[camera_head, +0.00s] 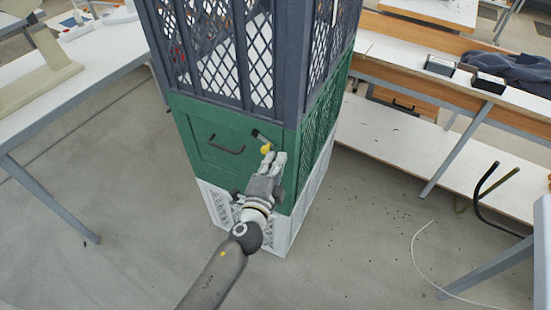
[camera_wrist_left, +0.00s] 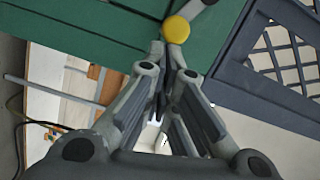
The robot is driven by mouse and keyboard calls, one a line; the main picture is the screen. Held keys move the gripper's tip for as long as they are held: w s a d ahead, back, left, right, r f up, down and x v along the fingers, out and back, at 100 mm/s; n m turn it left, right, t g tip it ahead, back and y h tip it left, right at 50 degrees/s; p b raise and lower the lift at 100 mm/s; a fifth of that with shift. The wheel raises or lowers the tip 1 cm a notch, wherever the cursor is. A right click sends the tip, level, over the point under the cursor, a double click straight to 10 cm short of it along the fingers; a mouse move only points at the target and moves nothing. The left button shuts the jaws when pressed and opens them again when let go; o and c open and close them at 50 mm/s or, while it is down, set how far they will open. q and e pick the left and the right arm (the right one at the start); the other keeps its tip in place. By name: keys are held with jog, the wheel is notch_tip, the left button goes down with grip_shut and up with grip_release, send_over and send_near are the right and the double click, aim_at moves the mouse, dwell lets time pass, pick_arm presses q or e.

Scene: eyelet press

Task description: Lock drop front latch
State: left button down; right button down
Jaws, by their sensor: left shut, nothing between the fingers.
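The drop front is a green panel (camera_head: 205,158) on the middle crate of a stack, with a dark bar handle (camera_head: 227,147). The knob also shows at the top of the left wrist view (camera_wrist_left: 176,29), just beyond my fingertips. My left gripper (camera_head: 273,158) is shut and empty, right beside the knob. I cannot tell whether the fingertips touch it. My right gripper is not in view.
A dark lattice crate (camera_head: 287,100) sits above the green one and a white crate (camera_head: 298,222) below. White benches stand at left (camera_head: 95,65) and right (camera_head: 400,140). A black hooked tube (camera_head: 480,195) stands at right. The floor before the stack is clear.

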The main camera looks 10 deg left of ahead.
pick_arm(q)
jog(key=shift+w+a+f+m+t+b, duration=0.15)
jog(key=shift+a+f+m+b, duration=0.25)
jog(key=shift+f+m+b, duration=0.5)
jog(key=shift+w+a+f+m+t+b, duration=0.1)
jog(key=shift+a+f+m+b, duration=0.4)
jog(key=shift+b, duration=0.75)
jog(key=shift+w+a+f+m+t+b, duration=0.15)
jog(key=shift+a+f+m+b, duration=0.2)
jog(key=shift+f+m+b, duration=0.45)
jog(key=shift+a+b, duration=0.1)
jog(key=shift+b, duration=0.25)
jog(key=s+a, duration=0.1)
jog(key=s, duration=1.1)
jog(key=shift+a+f, duration=0.2)
jog(key=shift+f, duration=0.05)
jog(key=shift+f, duration=0.1)
